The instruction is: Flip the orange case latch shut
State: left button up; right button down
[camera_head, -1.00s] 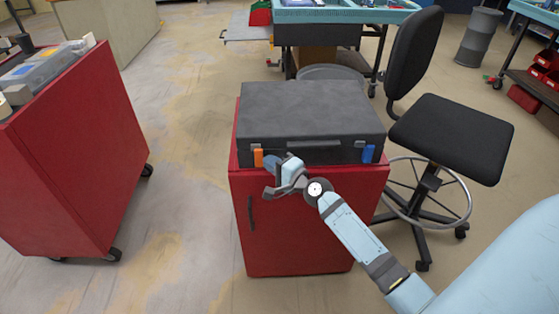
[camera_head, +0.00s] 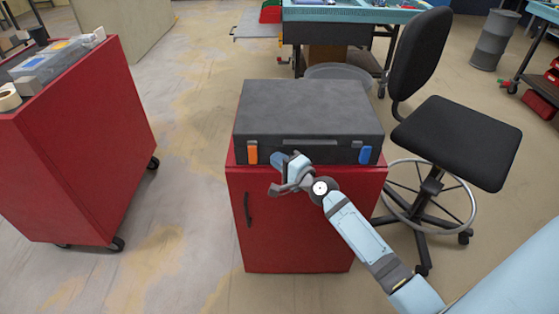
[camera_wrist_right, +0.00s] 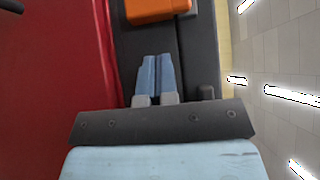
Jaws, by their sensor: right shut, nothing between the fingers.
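A closed dark grey case (camera_head: 308,110) lies on a red cabinet. On its front face are an orange latch (camera_head: 252,153) at the left and a blue latch (camera_head: 365,155) at the right. In the right wrist view the orange latch (camera_wrist_right: 155,9) shows at the top edge, partly cut off. My right gripper (camera_head: 278,160) is just right of the orange latch, close to the case front. In the right wrist view its blue fingers (camera_wrist_right: 155,75) are together and empty, pointing at the orange latch with a small gap. My left gripper is not in view.
The red cabinet (camera_head: 300,235) has a dark handle (camera_head: 248,210). A black chair (camera_head: 457,140) stands to the right of the cabinet. A red cart (camera_head: 85,150) with items on top stands at the left. Floor between cart and cabinet is clear.

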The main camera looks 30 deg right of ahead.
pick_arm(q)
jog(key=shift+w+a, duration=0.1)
pick_arm(e)
jog(key=v, duration=1)
jog(key=shift+a, duration=0.1)
jog(key=s+a+f+n+g, duration=0.3)
jog(key=s+a+f+n, duration=0.1)
jog(key=s+a+n, duration=0.5)
jog(key=s+a+f+n+g, duration=0.3)
jog(key=s+a+f+n, duration=0.1)
jog(key=s+a+n, duration=0.45)
pick_arm(q)
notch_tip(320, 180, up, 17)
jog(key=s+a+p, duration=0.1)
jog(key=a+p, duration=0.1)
jog(key=p, duration=2.4)
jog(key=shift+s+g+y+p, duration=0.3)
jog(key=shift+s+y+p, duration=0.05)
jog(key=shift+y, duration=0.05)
pick_arm(e)
notch_tip(320, 180, up, 17)
jog(key=s+d+h, duration=0.1)
jog(key=s, duration=0.1)
jog(key=shift+s+d+n, duration=0.15)
jog(key=shift+d+n, duration=0.05)
jog(key=shift+n, duration=0.15)
